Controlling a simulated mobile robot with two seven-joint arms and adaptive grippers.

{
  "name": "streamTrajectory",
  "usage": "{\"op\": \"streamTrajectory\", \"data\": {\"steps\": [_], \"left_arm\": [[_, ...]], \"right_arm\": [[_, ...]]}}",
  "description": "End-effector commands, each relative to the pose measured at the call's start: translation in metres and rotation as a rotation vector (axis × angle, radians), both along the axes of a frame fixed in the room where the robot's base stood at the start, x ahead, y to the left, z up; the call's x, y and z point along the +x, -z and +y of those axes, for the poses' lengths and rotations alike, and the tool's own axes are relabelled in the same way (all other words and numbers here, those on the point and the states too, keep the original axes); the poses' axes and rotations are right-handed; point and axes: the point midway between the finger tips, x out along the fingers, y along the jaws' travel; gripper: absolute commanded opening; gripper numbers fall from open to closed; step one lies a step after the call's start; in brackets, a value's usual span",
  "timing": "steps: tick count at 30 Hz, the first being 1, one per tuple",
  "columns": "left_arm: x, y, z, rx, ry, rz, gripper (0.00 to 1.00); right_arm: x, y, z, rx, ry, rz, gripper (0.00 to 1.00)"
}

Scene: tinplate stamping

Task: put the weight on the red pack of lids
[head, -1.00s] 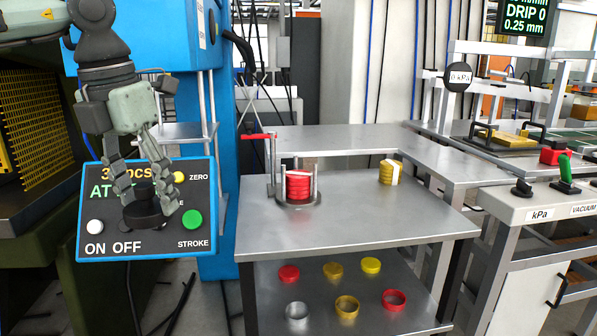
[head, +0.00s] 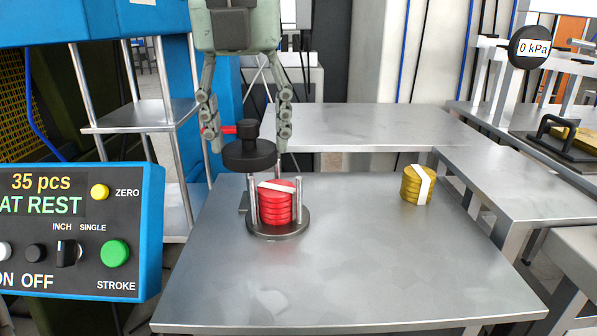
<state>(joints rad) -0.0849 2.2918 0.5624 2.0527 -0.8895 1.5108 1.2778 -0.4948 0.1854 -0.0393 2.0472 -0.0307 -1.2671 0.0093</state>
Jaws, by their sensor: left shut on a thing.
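The weight (head: 249,156) is a black disc with a knob on top. My left gripper (head: 246,128) is shut on it, with a finger on either side of the knob, pointing down. The red pack of lids (head: 276,204) is a short stack with a white strip across its top. It stands between upright metal posts on a round dark base (head: 279,229) on the table. The weight hangs above the pack and a little to its left in the head view, apart from it. My right gripper is out of view.
A yellow pack of lids (head: 416,185) with a white strip stands on the right of the metal table (head: 370,270). A blue control panel (head: 75,225) stands at the left. The table's front and middle are clear. A gauge (head: 529,47) is at upper right.

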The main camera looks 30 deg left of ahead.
Motion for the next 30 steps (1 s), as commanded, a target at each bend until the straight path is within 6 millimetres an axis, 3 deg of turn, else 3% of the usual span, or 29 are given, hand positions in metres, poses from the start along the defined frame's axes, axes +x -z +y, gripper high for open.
{"op": "streamTrajectory", "data": {"steps": [5,10,13,21,26,30], "left_arm": [[0.008,0.004,0.003,-0.001,-0.001,0.001,0.03],[0.038,0.024,0.015,-0.002,-0.001,0.005,0.03],[0.058,0.037,0.023,-0.002,-0.002,0.004,0.03],[0.101,0.064,0.04,-0.001,0.0,0.0,0.03],[0.109,0.071,0.043,0.001,0.001,-0.001,0.03],[0.108,0.089,0.043,-0.002,0.0,0.001,0.03]], "right_arm": [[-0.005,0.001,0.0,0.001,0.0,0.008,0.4],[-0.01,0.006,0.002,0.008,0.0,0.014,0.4],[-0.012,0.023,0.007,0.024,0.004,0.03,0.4],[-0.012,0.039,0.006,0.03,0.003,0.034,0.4],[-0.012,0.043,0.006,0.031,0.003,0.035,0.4],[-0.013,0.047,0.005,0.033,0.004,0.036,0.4]]}}
